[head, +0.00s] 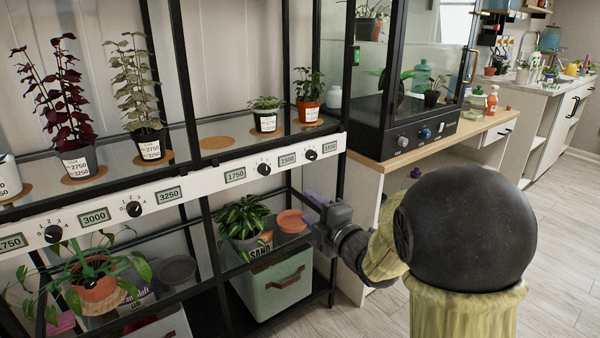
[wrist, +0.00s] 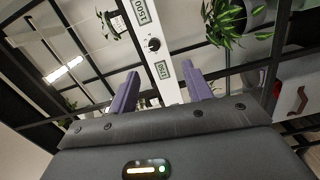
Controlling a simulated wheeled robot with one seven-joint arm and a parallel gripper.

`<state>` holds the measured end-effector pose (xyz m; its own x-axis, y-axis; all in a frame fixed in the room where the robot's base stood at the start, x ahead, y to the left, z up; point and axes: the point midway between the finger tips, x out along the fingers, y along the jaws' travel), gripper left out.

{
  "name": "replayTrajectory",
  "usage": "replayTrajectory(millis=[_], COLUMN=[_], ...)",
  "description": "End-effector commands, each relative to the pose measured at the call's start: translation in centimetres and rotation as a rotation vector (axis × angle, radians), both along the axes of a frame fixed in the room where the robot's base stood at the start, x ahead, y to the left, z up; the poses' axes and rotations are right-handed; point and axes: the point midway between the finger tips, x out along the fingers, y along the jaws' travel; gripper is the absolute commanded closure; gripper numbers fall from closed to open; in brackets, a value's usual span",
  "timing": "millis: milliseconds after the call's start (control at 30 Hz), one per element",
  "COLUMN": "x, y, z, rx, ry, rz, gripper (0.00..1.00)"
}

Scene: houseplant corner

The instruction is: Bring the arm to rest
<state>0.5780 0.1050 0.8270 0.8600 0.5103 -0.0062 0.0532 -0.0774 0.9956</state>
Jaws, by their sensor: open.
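My gripper (wrist: 160,92) shows in the wrist view with its two purple fingers apart and nothing between them. Past the fingers is the white control strip (wrist: 152,45) of the plant rack. In the head view my gripper (head: 315,208) is at the right end of the rack, just below the strip, beside the lower shelf; its fingers are mostly hidden behind the wrist. My arm reaches left from the lower right of the picture.
The black rack holds several potted plants above its strip (head: 220,178) of dials and displays. Below are a leafy plant (head: 240,217), a terracotta dish (head: 293,221) and a green bin (head: 275,285). A glass cabinet (head: 410,130) stands on the wooden counter. Open floor (head: 560,240) lies right.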

Motion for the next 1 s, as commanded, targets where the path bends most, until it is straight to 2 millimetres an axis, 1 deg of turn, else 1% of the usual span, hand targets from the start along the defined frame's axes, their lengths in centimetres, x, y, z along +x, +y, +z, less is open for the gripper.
replayTrajectory(millis=[67, 167, 200, 267, 300, 367, 467, 567, 633, 800, 1000], x=[-0.1, -0.5, -0.9, -1.6, -2.2, -3.4, -5.8, -8.7, -11.0, -16.3, -21.9], y=[-1.3, -3.2, -4.1, -5.2, -6.1, -7.1, -8.6, -9.8, -10.4, -10.9, -10.6], z=[-0.7, -2.4, -3.2, -4.4, -5.2, -6.4, -8.5, -10.3, -11.4, -13.4, -14.4], rx=[0.041, 0.125, 0.162, 0.224, 0.266, 0.331, 0.442, 0.557, 0.633, 0.792, 0.929], ry=[0.092, 0.254, 0.326, 0.430, 0.499, 0.600, 0.762, 0.918, 1.021, 1.223, 1.397], rz=[-0.064, -0.177, -0.229, -0.308, -0.363, -0.445, -0.590, -0.742, -0.848, -1.085, -1.324], gripper=[0.50, 0.50, 0.50, 0.50, 0.50, 0.50, 0.50, 0.50, 0.50, 0.50, 0.50])
